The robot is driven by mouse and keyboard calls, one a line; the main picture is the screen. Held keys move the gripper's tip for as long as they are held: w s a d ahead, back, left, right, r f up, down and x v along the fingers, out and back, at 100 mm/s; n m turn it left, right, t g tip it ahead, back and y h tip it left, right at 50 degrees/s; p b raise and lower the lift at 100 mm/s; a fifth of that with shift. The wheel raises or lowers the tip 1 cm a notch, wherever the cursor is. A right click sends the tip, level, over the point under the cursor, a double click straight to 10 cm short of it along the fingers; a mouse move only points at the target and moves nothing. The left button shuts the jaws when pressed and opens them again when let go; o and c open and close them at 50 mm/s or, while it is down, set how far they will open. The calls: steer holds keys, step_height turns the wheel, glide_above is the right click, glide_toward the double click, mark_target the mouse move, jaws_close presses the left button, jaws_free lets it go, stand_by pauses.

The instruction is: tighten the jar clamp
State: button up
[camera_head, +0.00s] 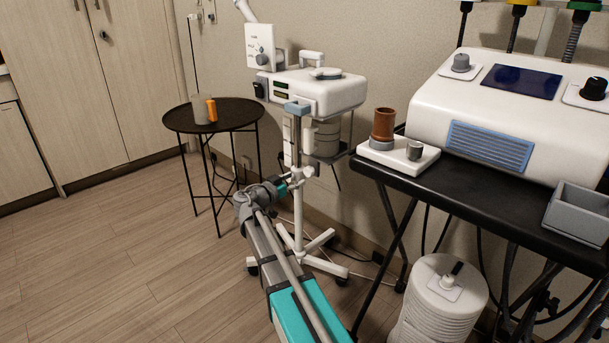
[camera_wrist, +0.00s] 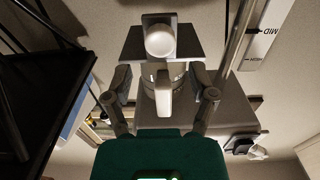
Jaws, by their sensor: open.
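A rolling stand (camera_head: 298,215) carries a white unit (camera_head: 318,92). A grey jar-like cylinder (camera_head: 327,138) hangs under it, beside a pale handle-like part (camera_head: 309,140). My gripper (camera_head: 290,183) is low in front of the stand's pole, below the unit. In the wrist view my gripper (camera_wrist: 160,84) is open, one finger on each side of a pale upright lever (camera_wrist: 162,96). A round white knob (camera_wrist: 160,41) on a dark plate (camera_wrist: 190,43) shows beyond it. I cannot tell which part is the jar clamp, or whether the fingers touch anything.
A black round table (camera_head: 235,116) with a grey cup and an orange item (camera_head: 211,109) stands left. A black cart (camera_head: 470,180) with a white console (camera_head: 500,105) stands right, a white drum (camera_head: 440,305) below it. Floor is free at left.

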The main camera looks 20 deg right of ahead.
mark_target(307, 173)
steer(key=shift+x, duration=2.3)
steer(key=shift+d, duration=0.15)
steer(key=c, duration=0.8)
steer(key=m, duration=1.3)
steer(key=shift+m, duration=0.3)
steer(key=o, duration=0.8)
